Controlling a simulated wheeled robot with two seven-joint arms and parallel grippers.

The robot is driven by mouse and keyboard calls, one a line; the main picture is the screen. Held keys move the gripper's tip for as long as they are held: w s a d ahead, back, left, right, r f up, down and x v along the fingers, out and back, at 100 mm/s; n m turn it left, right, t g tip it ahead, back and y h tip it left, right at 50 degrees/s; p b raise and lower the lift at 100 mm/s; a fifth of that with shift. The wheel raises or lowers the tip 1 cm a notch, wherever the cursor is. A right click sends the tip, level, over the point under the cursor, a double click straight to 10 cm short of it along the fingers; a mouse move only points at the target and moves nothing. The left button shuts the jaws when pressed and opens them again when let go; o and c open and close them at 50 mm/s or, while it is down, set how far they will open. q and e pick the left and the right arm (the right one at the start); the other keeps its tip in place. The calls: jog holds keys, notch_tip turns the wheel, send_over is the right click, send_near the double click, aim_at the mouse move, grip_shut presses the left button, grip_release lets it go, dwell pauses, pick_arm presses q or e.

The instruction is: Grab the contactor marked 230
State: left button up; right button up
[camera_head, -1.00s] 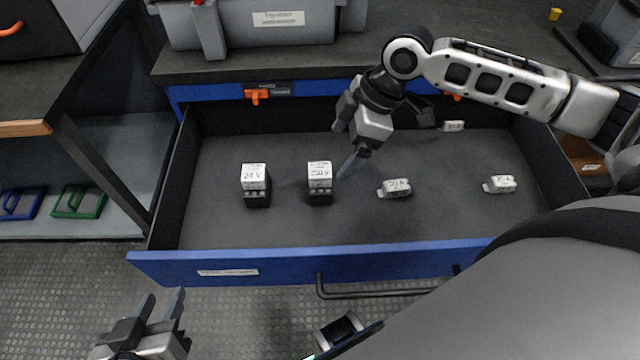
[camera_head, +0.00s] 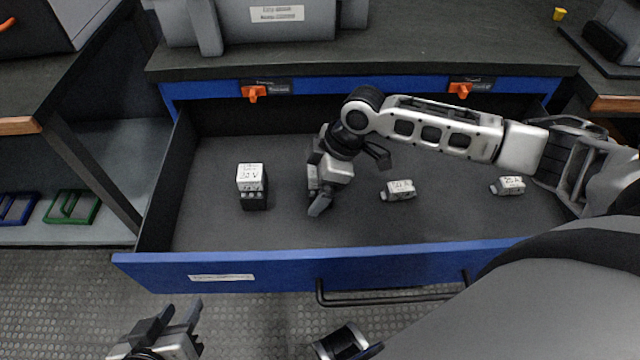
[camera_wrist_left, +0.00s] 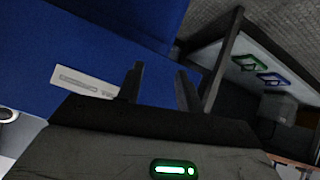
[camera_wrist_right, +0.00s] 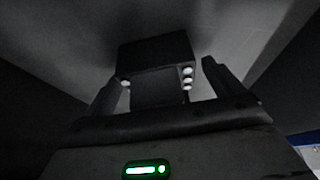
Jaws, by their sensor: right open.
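A contactor with a white top and dark base (camera_head: 252,187) stands upright in the left part of the open drawer; its label ends in V, the number blurred. The second contactor, whose label looked like 230 V earlier, is hidden behind my right gripper (camera_head: 318,202) in the head view. In the right wrist view a dark block with silver terminals (camera_wrist_right: 156,55) lies between the spread fingers of my right gripper (camera_wrist_right: 160,92); its label does not show. My left gripper (camera_head: 178,315) is open and empty, in front of the drawer; its fingers show in the left wrist view (camera_wrist_left: 160,88).
Two small pale labelled parts lie to the right, one near the middle (camera_head: 398,190) and one farther right (camera_head: 508,186). The blue drawer front (camera_head: 285,266) and its side walls bound the space. A grey case (camera_head: 275,22) stands on the bench above.

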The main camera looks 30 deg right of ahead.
jog(key=shift+r, duration=0.1)
jog(key=c, duration=1.3)
